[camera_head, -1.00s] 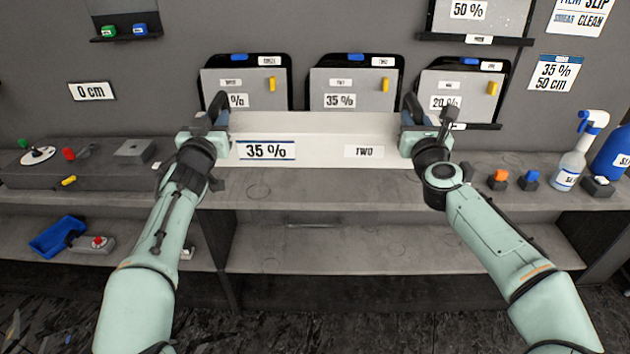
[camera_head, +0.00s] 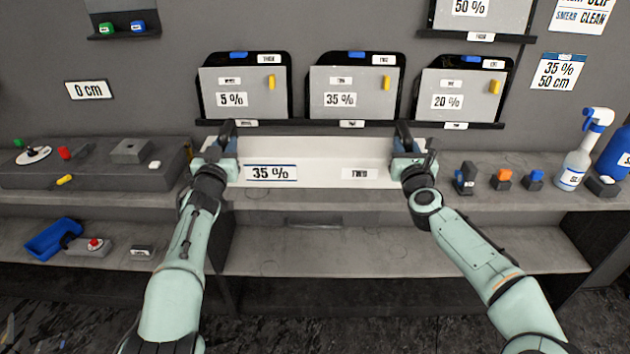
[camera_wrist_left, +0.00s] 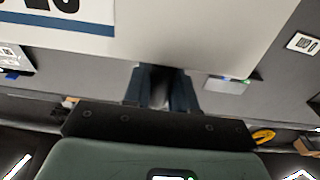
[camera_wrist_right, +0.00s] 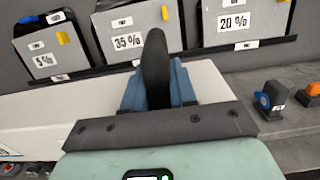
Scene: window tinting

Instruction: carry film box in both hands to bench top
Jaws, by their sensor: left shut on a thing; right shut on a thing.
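The film box (camera_head: 315,174) is long and white, with a "35 %" label and a second label at its right on its front face. In the head view it is level at the bench top (camera_head: 300,196); I cannot tell whether it touches the surface. My left gripper (camera_head: 226,140) is shut on the box's left end. My right gripper (camera_head: 404,140) is shut on its right end. The box also shows in the left wrist view (camera_wrist_left: 190,35) and the right wrist view (camera_wrist_right: 50,112).
Three sample boards, including the "5 %" board (camera_head: 243,90), hang on the wall behind. A spray bottle (camera_head: 577,155) and small blocks (camera_head: 501,179) stand at right. A dark raised platform (camera_head: 95,168) with tools is at left. The lower shelf (camera_head: 330,250) is mostly clear.

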